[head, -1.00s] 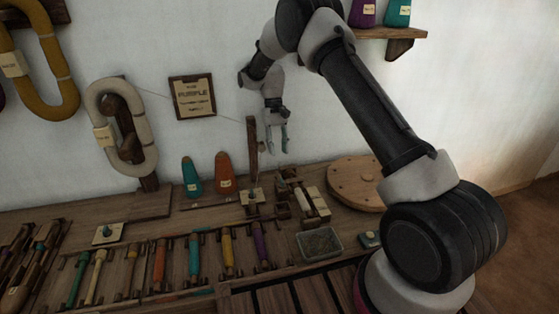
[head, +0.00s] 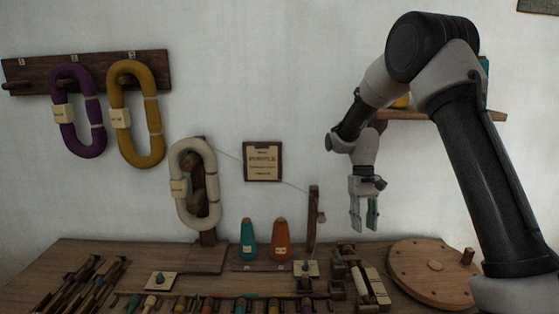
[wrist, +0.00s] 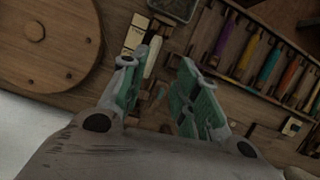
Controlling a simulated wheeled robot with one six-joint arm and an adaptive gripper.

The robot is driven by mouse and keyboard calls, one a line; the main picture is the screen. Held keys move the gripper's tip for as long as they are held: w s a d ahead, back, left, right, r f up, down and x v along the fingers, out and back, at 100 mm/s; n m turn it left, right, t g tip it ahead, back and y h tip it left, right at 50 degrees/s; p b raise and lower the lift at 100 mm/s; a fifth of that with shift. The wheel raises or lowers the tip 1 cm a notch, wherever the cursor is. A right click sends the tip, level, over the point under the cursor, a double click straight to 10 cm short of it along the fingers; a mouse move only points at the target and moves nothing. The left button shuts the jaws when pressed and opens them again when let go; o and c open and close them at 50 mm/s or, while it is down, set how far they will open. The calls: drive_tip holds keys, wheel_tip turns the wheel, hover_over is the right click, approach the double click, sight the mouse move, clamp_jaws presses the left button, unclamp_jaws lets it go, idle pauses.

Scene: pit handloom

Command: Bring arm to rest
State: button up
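My gripper (head: 364,215) hangs pointing down in the head view, in the air in front of the wall and above the right part of the bench. In the wrist view, my gripper (wrist: 158,82) shows two green-padded fingers spread apart with nothing between them. It touches nothing that I can see. The bench top lies well below it.
The wooden bench (head: 110,255) carries a round wooden disc (head: 432,272), teal and orange cones (head: 281,240), a post (head: 313,220) and a cream skein on a stand (head: 195,185). Purple and yellow skeins (head: 137,115) hang on a wall rack. A shelf (head: 440,115) is behind my arm.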

drive_tip(key=s+d+r+t, duration=0.4)
drive_tip(key=s+r, duration=0.6)
drive_tip(key=s, duration=0.4)
drive_tip(key=s+d+r+m+t, duration=0.1)
drive_tip(key=s+d+r+t, duration=0.3)
drive_tip(key=s+r, duration=0.7)
drive_tip(key=shift+s+d, duration=1.2)
drive_tip(key=shift+s, duration=0.6)
